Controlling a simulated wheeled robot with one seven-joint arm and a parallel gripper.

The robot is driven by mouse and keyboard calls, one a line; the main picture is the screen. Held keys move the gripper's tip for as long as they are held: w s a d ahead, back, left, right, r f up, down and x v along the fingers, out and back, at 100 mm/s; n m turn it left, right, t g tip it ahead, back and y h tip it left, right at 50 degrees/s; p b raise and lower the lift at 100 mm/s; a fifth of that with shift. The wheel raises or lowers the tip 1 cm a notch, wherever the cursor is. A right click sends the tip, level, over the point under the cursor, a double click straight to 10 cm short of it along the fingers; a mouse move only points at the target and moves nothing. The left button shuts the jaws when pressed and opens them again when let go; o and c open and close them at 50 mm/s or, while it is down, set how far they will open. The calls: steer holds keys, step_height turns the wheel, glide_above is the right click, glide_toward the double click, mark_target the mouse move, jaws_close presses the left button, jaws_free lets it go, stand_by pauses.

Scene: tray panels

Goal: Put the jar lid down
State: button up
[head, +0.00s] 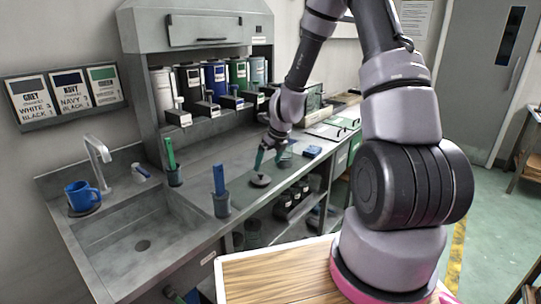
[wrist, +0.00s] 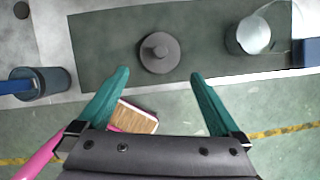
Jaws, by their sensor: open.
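The jar lid, a dark grey disc with a round knob on top (wrist: 160,53), lies knob up on a dark green mat (wrist: 105,50) in the wrist view. In the head view the lid (head: 260,181) rests on the counter below my gripper (head: 262,161). My gripper (wrist: 160,74) has teal fingers spread wide with nothing between them. In the wrist view the fingertips appear just short of the lid, one on each side, apart from it.
A dark pot (wrist: 40,84) with a blue handle is at left in the wrist view. A blue block (head: 312,152) lies right of the gripper. Paint canisters (head: 215,78) line the back shelf.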

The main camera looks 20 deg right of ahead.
steer(key=s+r+n+t, duration=0.1)
steer(key=s+r+n, duration=0.2)
steer(key=r+n, duration=0.35)
steer(key=s+r+n, duration=0.3)
steer(key=r, duration=0.7)
steer(key=s+r+n+t, duration=0.1)
steer(key=s+r+n, duration=0.25)
steer(key=r, duration=0.45)
steer(key=s+d+r+n, duration=0.2)
steer(key=s+r+n, duration=0.3)
steer(key=s+n, duration=0.2)
steer(key=s+d+r+n, duration=0.2)
steer(key=s+r+n, duration=0.3)
steer(key=s+n, duration=0.2)
steer(key=shift+s+r+t, duration=0.3)
steer(key=shift+s+t, duration=0.1)
steer(key=shift+s, duration=0.85)
